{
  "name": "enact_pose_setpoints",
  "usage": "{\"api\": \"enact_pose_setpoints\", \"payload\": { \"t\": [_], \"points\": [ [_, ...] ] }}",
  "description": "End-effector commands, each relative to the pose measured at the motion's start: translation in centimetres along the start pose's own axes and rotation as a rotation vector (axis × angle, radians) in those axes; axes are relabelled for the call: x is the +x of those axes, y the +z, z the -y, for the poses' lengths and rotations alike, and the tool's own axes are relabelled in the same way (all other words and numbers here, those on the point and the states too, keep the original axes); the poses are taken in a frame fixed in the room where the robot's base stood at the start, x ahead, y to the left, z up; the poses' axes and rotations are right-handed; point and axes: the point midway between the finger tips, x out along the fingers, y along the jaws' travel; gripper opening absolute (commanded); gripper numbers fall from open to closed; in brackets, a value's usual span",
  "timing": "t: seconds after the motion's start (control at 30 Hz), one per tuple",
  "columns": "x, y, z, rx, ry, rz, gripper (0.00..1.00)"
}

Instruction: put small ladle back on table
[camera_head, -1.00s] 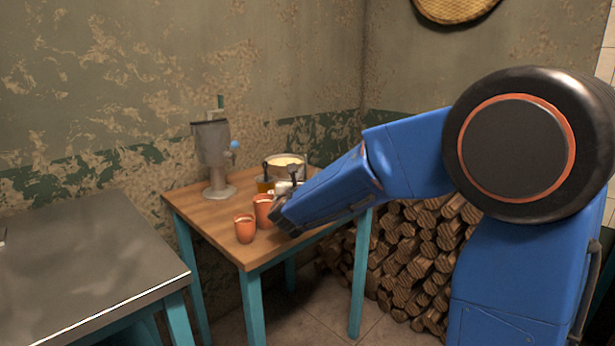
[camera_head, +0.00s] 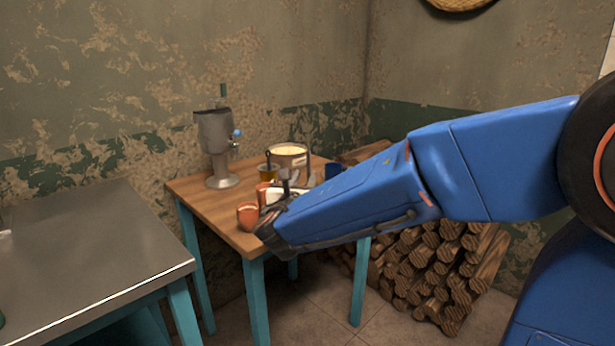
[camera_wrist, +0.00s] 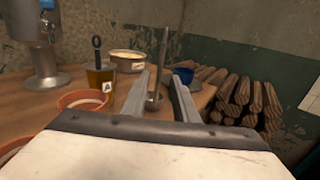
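A small metal ladle (camera_wrist: 163,52) stands upright between my fingers in the wrist view, its handle up and its bowl low, seemingly on or just above the wooden table (camera_head: 205,193). My gripper (camera_wrist: 164,76) is open, with a finger on each side of the ladle and gaps visible beside the handle. In the head view my gripper is over the table's front right part, and its fingertips are hard to make out. A dark upright handle shows there, but I cannot tell which utensil it belongs to.
Orange cups (camera_head: 248,215) stand at the table's front. An amber cup (camera_wrist: 100,83) marked A holds a black-handled utensil. A pot (camera_head: 289,152) of pale liquid, a blue cup (camera_head: 333,170) and a grey metal machine (camera_head: 215,145) stand behind. Firewood (camera_head: 440,270) is stacked at right.

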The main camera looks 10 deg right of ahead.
Motion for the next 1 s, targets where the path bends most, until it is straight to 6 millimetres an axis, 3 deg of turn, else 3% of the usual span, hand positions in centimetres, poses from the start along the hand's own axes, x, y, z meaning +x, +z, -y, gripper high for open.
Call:
{"api": "enact_pose_setpoints", "payload": {
  "t": [0.17, 0.27, 0.37, 0.57, 0.7, 0.8, 1.0],
  "points": [
    [-0.4, 0.0, 0.0, 0.002, -0.001, 0.0, 0.27],
    [-0.4, 0.0, 1.1, 0.03, -0.024, -0.013, 0.27],
    [-0.5, -0.3, 4.2, 0.115, -0.09, -0.052, 0.27],
    [-2.6, -2.6, 14.3, 0.451, -0.341, -0.179, 0.27],
    [-6.0, -5.1, 20.8, 0.744, -0.546, -0.261, 0.27],
    [-9.2, -7.2, 24.2, 0.965, -0.694, -0.31, 0.27],
    [-16.2, -11.2, 28.0, 1.418, -0.985, -0.379, 0.27]
  ]
}}
